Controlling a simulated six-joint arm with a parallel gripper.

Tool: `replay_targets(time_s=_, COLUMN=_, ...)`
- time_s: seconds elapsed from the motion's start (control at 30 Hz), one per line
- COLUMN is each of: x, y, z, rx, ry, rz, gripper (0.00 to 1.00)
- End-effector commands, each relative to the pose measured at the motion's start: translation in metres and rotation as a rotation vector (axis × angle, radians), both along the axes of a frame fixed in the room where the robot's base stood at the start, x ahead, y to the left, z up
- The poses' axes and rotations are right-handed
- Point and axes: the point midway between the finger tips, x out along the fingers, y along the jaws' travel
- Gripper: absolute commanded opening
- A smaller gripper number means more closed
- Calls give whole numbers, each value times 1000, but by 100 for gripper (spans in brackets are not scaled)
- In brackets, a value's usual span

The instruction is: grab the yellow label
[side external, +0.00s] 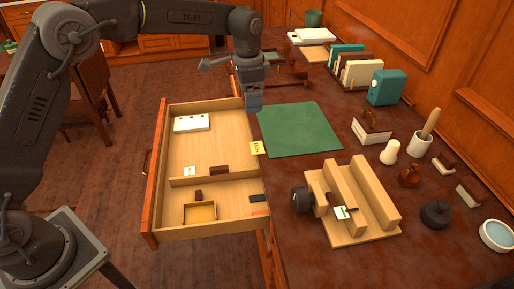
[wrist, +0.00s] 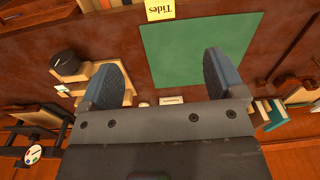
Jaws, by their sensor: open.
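The yellow label (side external: 257,148) is a small card with dark lettering, at the desk's front edge beside the green mat's near-left corner. In the wrist view the yellow label (wrist: 160,10) is at the top edge, reads "Tides" upside down and is partly cut off. My gripper (side external: 254,104) is above the desk edge near the mat's far-left corner, apart from the label. In the wrist view my gripper (wrist: 163,66) has its two fingers wide apart with nothing between them.
An open drawer (side external: 156,170) with small items juts out left of the label. The green mat (side external: 298,129) is bare. A wooden fixture (side external: 385,205) stands on the desk to the near right. Books (side external: 360,72), a teal box and small pots line the desk's right side.

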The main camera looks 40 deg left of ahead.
Motion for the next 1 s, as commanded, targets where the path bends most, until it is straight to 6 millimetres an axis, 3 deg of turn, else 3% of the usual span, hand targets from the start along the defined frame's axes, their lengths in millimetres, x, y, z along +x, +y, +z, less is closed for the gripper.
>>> replay_targets(time_s=0.03, x=7, y=-3, z=-12, rx=2, ry=13, rz=-20, gripper=88)
replay_targets(time_s=0.2, x=17, y=-8, z=-31, rx=6, ry=35, rz=-56, gripper=88)
replay_targets(time_s=0.37, x=17, y=-8, z=-53, rx=5, ry=41, rz=-60, gripper=88)
replay_targets(time_s=0.6, x=17, y=-8, z=-98, rx=6, ry=39, rz=-58, gripper=88)
replay_targets(time_s=1.0, x=15, y=-10, z=-136, rx=6, ry=39, rz=-58, gripper=88)
